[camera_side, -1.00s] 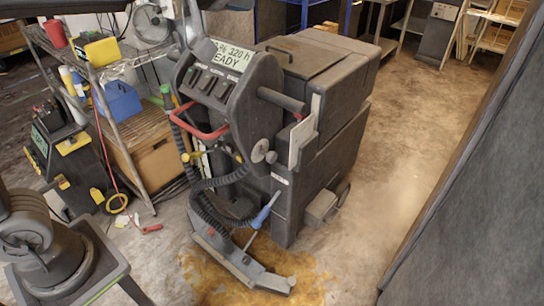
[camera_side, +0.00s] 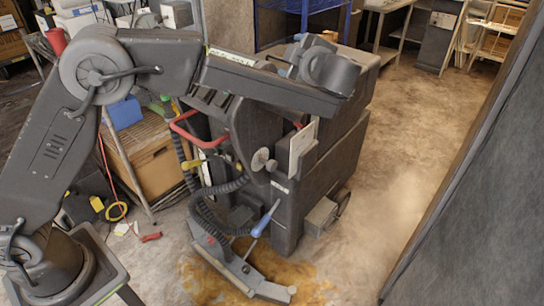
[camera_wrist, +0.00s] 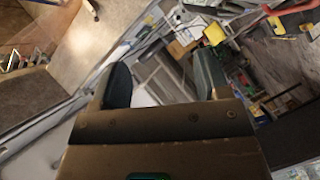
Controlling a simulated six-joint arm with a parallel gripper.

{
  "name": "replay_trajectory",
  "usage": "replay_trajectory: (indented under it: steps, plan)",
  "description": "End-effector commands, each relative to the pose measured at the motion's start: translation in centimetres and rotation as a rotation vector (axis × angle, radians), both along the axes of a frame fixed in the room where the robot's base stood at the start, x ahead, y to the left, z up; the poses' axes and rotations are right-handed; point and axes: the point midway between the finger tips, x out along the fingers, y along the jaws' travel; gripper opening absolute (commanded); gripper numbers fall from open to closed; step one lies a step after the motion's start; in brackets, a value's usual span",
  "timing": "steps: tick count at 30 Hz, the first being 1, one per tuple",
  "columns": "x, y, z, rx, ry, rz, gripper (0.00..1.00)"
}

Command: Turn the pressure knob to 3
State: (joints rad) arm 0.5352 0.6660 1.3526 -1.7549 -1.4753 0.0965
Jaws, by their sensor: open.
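A dark floor-cleaning machine (camera_side: 310,165) stands mid-picture in the side view. A round grey knob-like disc (camera_side: 261,160) shows on its front, beside a white plate (camera_side: 301,147); I cannot tell whether it is the pressure knob, and no number is legible. My arm reaches over the machine's control panel and hides most of it and its display. My gripper (camera_wrist: 163,80) is open in the wrist view, its two dark fingers apart with nothing between them. In the side view its fingers cannot be made out near my wrist above the machine.
A red handle (camera_side: 197,130) and a coiled black hose (camera_side: 205,205) hang at the machine's front. A blue-handled tool (camera_side: 265,221) leans low in front. A shelf with a blue box (camera_side: 124,112) stands left. The floor at right is clear up to a dark wall.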

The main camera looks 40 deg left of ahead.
Motion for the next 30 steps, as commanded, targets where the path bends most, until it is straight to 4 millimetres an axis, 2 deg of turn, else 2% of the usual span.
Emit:
replay_trajectory:
  steps: [11, 21, 25, 30]
  plan:
    - [-0.4, -0.1, -16.2, 0.008, 0.023, 0.031, 0.69]
    - [-0.4, 0.0, -32.8, 0.005, 0.019, 0.03, 0.69]
    - [-0.4, 0.0, -37.0, 0.003, 0.015, 0.031, 0.69]
    - [-0.3, 0.0, -39.0, 0.001, 0.012, 0.031, 0.69]
